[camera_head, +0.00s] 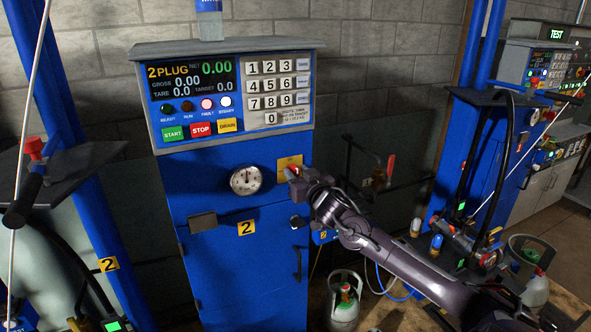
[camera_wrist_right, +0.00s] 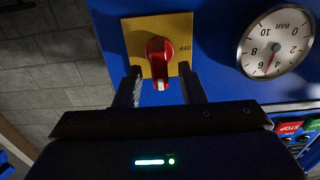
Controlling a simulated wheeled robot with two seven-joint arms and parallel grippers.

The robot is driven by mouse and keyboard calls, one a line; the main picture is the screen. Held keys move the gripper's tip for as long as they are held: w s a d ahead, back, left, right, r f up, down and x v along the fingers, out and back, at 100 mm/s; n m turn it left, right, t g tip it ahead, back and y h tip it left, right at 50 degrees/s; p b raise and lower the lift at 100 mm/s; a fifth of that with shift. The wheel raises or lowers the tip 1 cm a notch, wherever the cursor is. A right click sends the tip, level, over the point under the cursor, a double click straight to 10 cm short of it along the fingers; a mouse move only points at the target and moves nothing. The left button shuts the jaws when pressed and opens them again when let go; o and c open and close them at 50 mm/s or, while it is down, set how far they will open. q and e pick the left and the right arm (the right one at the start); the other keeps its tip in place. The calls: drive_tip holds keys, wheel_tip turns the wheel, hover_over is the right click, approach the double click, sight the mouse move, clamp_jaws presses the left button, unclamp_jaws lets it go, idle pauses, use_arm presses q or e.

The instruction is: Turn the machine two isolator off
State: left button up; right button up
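The machine two isolator is a red rotary knob (camera_wrist_right: 160,62) on a yellow plate (camera_wrist_right: 140,32), on the blue cabinet front. The plate also shows in the head view (camera_head: 289,161), partly behind my right gripper (camera_head: 294,174). In the wrist view, the knob's white mark points toward the bottom of the picture, and the printed OFF is to its right. My right gripper (camera_wrist_right: 160,80) is open, one finger on each side of the knob, with visible gaps. Whether the fingertips reach its depth is hard to tell. My left gripper is not in view.
A round pressure gauge (camera_head: 246,180) sits beside the isolator. The control panel (camera_head: 234,97) with keypad and buttons is above. A red-handled valve (camera_head: 390,166) projects right of the cabinet, behind my right arm. A gas cylinder (camera_head: 344,302) stands on the floor below.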

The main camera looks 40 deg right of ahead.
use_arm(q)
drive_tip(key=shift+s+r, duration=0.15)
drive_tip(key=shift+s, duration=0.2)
use_arm(e)
drive_tip(key=shift+x, duration=0.8)
drive_tip(key=shift+c, duration=0.5)
clamp_jaws()
